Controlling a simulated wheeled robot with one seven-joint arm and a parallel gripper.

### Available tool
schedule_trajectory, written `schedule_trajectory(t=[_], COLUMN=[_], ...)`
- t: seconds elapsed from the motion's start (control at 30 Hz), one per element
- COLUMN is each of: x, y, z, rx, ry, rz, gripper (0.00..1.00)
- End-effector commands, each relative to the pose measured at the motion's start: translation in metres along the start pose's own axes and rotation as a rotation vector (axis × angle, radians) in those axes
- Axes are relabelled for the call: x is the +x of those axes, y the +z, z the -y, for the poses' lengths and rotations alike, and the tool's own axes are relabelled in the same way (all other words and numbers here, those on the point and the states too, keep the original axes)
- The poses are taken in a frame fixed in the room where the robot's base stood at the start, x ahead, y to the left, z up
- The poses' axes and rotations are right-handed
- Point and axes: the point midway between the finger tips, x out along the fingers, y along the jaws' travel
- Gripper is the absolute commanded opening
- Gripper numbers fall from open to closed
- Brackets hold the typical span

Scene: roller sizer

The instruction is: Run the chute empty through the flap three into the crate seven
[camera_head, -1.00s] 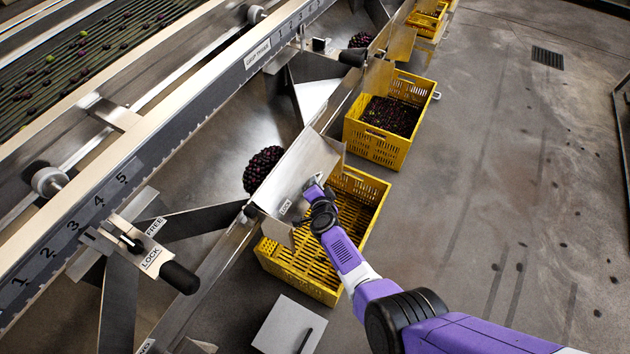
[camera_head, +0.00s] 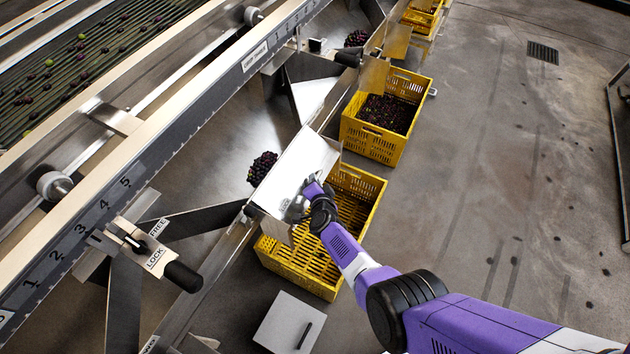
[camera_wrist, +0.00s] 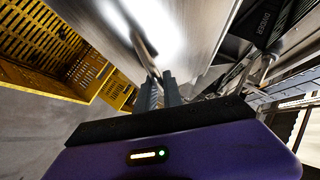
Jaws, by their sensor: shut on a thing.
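A bright metal flap (camera_head: 300,165) stands at the chute's lower edge, above a yellow crate (camera_head: 372,212). The visible part of this crate looks empty; its far left part is hidden by the flap and my arm. A small heap of dark fruit (camera_head: 262,167) lies on the chute (camera_head: 220,150), against the uphill side of the flap. My gripper (camera_head: 312,190) is at the flap's outer face. In the wrist view my gripper (camera_wrist: 163,90) is shut on a thin bar beside the flap (camera_wrist: 175,30), apparently its handle. Flap and crate numbers are not readable.
A second yellow crate (camera_head: 352,140) farther back holds dark fruit. A lever with a dark grip (camera_head: 183,276), marked FREE and LOCK, sits on the numbered rail at left. A grey box or plate (camera_head: 290,322) lies near the crate. The floor (camera_head: 500,190) at right is open.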

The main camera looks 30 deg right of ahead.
Motion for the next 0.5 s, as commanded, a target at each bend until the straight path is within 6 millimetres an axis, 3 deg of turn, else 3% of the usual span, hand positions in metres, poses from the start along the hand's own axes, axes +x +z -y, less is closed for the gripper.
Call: schedule_trajectory(t=[0.03, 0.1, 0.13, 0.5], x=[0.0000, 0.0001, 0.0001, -0.0031], y=[0.0000, -0.0001, -0.0001, -0.0005], z=[0.0016, 0.0017, 0.0016, 0.0018], rx=[0.001, 0.001, 0.001, 0.000], ry=[-0.002, -0.002, -0.002, -0.001], rz=[0.000, -0.001, -0.001, 0.000], gripper=[0.17, 0.30, 0.33, 0.33])
